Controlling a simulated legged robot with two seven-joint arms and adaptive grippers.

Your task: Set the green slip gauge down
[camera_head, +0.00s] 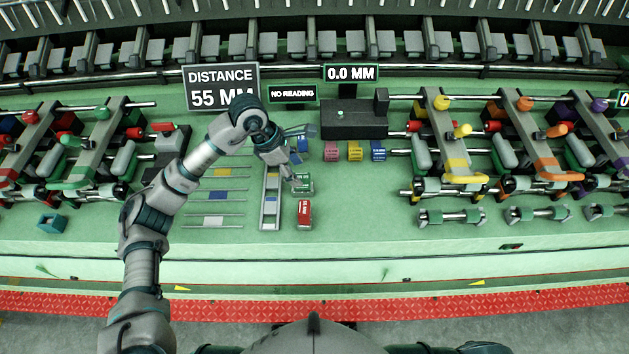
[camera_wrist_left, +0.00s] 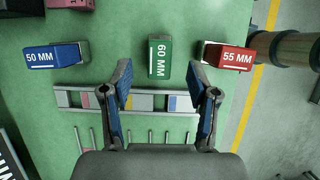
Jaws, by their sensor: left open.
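The green slip gauge marked 60 MM (camera_wrist_left: 159,57) lies on the green bench top, between a blue 50 MM gauge (camera_wrist_left: 56,56) and a red 55 MM gauge (camera_wrist_left: 229,57). My left gripper (camera_wrist_left: 162,72) is open, with its fingers apart on either side of the green gauge and clear gaps to it. In the head view the left gripper (camera_head: 297,170) reaches down beside the green gauge (camera_head: 304,187) and partly covers it. The red gauge (camera_head: 304,213) is nearer me. The blue gauge (camera_head: 303,150) is farther away. My right gripper is not seen.
A pale slotted rail (camera_head: 270,218) lies just left of the gauges. A dark block (camera_head: 348,119) stands behind, below a 0.0 MM sign (camera_head: 351,73). Pink, yellow and blue gauges sit before it. A DISTANCE 55 MM sign (camera_head: 221,86) stands behind my arm. Bench right of the gauges is clear.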

